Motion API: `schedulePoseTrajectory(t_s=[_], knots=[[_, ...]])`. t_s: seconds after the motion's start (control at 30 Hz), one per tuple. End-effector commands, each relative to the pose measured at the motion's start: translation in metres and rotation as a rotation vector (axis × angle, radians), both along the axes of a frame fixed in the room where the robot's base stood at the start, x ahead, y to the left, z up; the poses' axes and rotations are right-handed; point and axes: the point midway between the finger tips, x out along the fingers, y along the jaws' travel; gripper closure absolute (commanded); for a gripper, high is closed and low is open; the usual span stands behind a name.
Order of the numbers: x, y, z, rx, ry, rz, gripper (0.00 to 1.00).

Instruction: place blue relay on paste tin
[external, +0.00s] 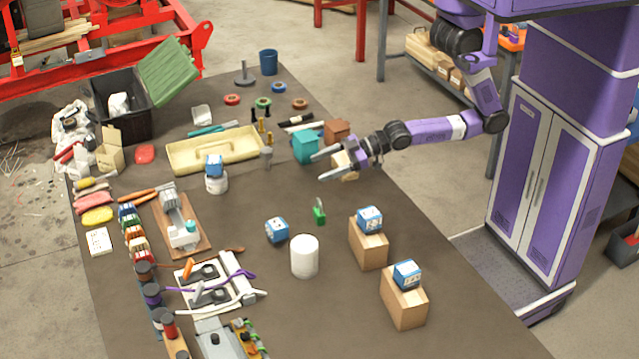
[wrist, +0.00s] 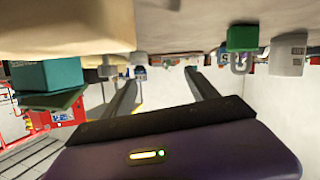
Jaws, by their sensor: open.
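Several blue relays show in the external view. One relay (external: 214,166) sits on a small whitish tin (external: 216,184), perhaps the paste tin. Another relay (external: 276,230) lies tilted on the dark table, left of a larger plain white cylinder (external: 304,257). Two more relays sit on brown boxes at the right: one relay (external: 370,219) farther back and one relay (external: 407,274) nearer. My gripper (external: 317,167) is open and empty, above the table beside the teal box, apart from every relay. Its two fingers also show in the wrist view (wrist: 162,88), with nothing between them.
A teal box (external: 305,146) and brown blocks (external: 336,131) stand close to my gripper. A green padlock (external: 319,213) stands behind the white cylinder. A cream tray (external: 215,150) lies farther left. Tools and coloured parts crowd the left side.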

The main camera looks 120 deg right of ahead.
Motion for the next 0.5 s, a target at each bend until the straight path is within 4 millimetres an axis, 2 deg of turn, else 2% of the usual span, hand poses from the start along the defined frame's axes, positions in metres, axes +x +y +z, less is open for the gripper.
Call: schedulePoseTrajectory(t_s=[0.03,0.17,0.3,0.5], knots=[[-0.022,0.011,-0.003,0.003,0.008,0.02,0.32],[-0.072,0.041,0.003,0.023,-0.002,0.073,0.32],[-0.123,0.071,0.02,0.062,-0.015,0.115,0.32],[-0.176,0.103,0.052,0.127,-0.037,0.144,0.32]])
